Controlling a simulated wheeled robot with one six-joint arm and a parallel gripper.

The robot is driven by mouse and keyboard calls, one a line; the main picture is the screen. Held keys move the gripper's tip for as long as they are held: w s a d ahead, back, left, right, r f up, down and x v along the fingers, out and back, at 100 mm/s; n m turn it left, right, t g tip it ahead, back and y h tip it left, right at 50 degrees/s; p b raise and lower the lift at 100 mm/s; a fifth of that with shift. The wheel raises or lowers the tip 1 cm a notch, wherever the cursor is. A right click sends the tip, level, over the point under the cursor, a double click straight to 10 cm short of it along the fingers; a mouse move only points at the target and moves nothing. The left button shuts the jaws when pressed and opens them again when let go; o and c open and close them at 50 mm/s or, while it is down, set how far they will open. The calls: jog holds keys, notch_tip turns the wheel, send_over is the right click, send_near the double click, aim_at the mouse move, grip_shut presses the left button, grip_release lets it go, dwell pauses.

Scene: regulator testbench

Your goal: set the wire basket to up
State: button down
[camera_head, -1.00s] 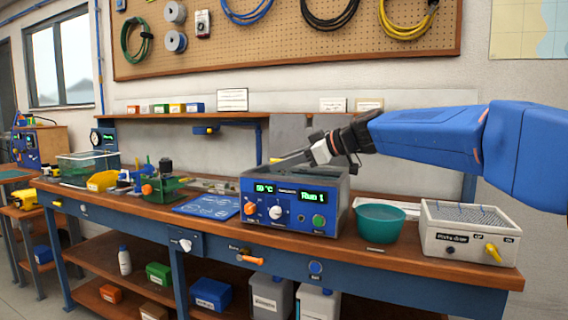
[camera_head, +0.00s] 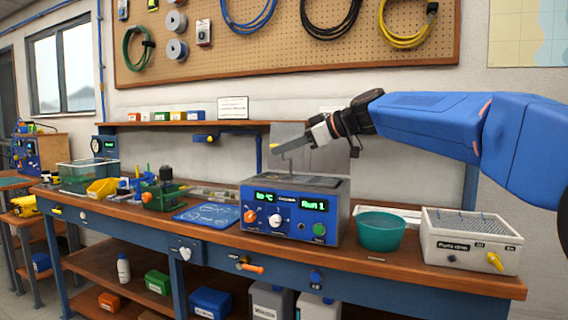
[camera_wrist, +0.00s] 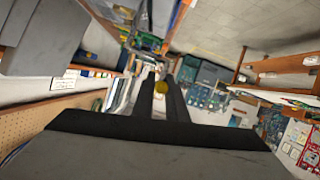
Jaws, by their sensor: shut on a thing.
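The blue bath unit (camera_head: 290,218) with green displays stands mid-bench. A thin wire handle (camera_head: 289,163) with a yellow grip (camera_head: 274,147) rises above its open top, and I take it for the wire basket's handle. The basket body is not clear in the head view. My gripper (camera_head: 282,147) is above the bath, reaching in from the right, shut on the yellow grip. In the wrist view the yellow grip (camera_wrist: 161,87) shows between the two dark fingers (camera_wrist: 161,95).
A grey upright panel (camera_head: 318,150) stands behind the bath. A teal bowl (camera_head: 381,234) and a white parts box (camera_head: 470,244) are to the right. A blue mat (camera_head: 207,214) and a green fixture (camera_head: 162,197) are to the left. A shelf (camera_head: 180,123) runs along the wall.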

jog(key=shift+r, duration=0.3)
jog(key=c, duration=1.8)
grip_release()
jog(key=shift+r, duration=0.1)
jog(key=shift+o, duration=0.2)
jog(key=shift+d, duration=0.1)
jog(key=shift+d, duration=0.25)
jog(key=v, duration=1.6)
jog(key=shift+s+d+r, duration=0.15)
jog(key=shift+s+d, duration=0.05)
jog(key=shift+d, duration=0.1)
